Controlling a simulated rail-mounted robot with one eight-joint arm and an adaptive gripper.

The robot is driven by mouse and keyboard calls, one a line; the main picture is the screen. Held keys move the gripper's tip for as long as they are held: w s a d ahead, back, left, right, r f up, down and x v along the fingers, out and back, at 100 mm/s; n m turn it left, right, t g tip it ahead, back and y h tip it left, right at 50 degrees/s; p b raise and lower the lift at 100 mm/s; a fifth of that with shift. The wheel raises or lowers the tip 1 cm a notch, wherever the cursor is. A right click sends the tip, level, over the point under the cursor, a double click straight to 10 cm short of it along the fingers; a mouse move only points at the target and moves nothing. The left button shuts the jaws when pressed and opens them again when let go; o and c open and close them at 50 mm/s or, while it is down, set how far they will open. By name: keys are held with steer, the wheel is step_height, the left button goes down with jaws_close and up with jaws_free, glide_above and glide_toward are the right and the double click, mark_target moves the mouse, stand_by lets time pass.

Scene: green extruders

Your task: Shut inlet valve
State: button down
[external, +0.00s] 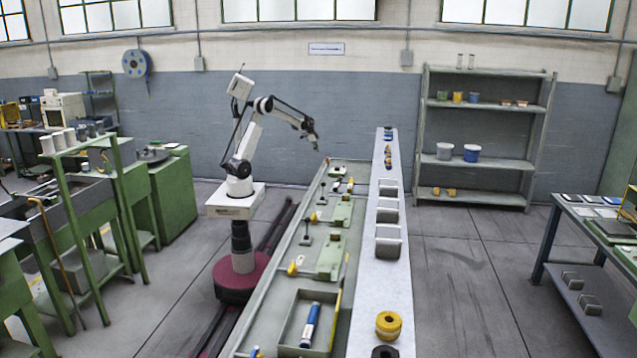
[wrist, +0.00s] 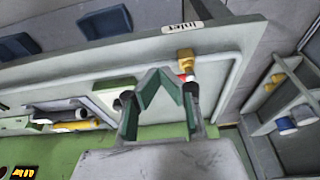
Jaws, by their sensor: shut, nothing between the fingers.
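In the wrist view, a label reading "Inlet" (wrist: 181,26) sits on the grey panel edge. Just below it is a valve fitting (wrist: 187,62) with a yellow end, a red band and a pale stem. My gripper (wrist: 157,76) has green fingers with their tips together and nothing between them. The tips appear just left of the fitting; I cannot tell whether they touch it. In the external view my gripper (external: 313,142) is above the far end of the green bench (external: 262,300). The inlet valve is too small there to pick out surely.
Yellow-ended fittings (external: 292,268) and green blocks (external: 331,255) line the bench. A blue cylinder (external: 310,325) lies in the near tray. A shelf (external: 485,155) with pots stands behind.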

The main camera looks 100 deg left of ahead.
mark_target(327, 159)
steer(key=w+f, duration=0.2)
steer(key=f, duration=0.1)
steer(key=w+f, duration=0.1)
steer(key=w, duration=0.1)
steer(key=shift+d+f, duration=0.25)
steer(key=shift+f, duration=0.15)
steer(key=shift+w+f, duration=0.15)
steer(key=shift+w, duration=0.5)
